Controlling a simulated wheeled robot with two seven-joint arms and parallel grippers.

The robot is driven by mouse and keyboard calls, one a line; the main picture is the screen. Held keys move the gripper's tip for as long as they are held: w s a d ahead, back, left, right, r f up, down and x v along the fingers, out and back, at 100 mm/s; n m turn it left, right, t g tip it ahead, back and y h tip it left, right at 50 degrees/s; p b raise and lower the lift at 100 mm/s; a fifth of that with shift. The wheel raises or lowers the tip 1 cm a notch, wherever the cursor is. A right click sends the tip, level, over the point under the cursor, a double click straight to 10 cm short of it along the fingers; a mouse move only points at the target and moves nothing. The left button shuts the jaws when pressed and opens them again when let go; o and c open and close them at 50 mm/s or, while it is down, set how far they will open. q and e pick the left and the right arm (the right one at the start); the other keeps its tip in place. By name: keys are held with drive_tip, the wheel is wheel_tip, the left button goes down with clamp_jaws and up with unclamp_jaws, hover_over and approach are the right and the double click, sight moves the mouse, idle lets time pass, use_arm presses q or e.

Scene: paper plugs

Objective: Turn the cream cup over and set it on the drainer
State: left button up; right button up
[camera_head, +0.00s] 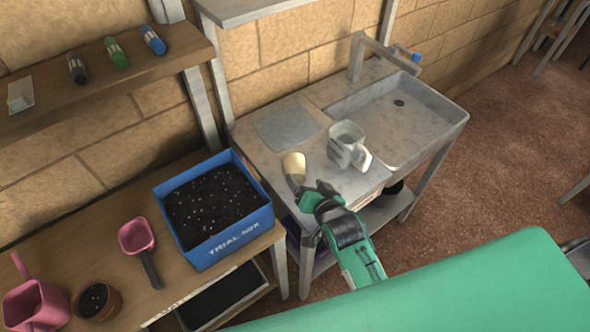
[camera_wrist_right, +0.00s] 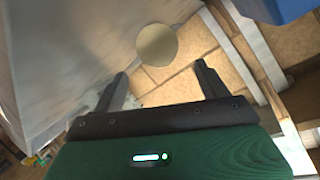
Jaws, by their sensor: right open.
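The cream cup (camera_head: 293,164) is at the front left of the grey sink bench, just beyond my right gripper. In the right wrist view the cup (camera_wrist_right: 157,45) shows as a plain round cream face past the fingertips; I cannot tell whether this is base or mouth. My right gripper (camera_head: 304,192) is open, and its two fingers (camera_wrist_right: 162,80) stand apart with nothing between them. A flat grey square panel (camera_head: 285,123), which looks like the drainer, lies on the bench behind the cup. My left gripper is not in view.
A grey jug (camera_head: 345,147) stands right of the cup, near the sink basin (camera_head: 400,120). A blue crate of soil (camera_head: 230,245) stands to the left on a wooden bench, with a pink scoop (camera_head: 136,236) beside it. The grey panel is bare.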

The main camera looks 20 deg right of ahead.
sight(300, 175)
drive_tip(key=shift+w+a+f+p, duration=0.1)
drive_tip(key=shift+w+f+p, duration=0.1)
drive_tip(key=shift+w+p, duration=0.3)
drive_tip(key=shift+p+x, duration=0.4)
drive_tip(key=shift+x, duration=1.7)
drive_tip(key=shift+s+f, duration=0.1)
drive_tip(key=shift+f, duration=0.05)
drive_tip(key=c, duration=1.2)
drive_tip(key=shift+o, duration=0.2)
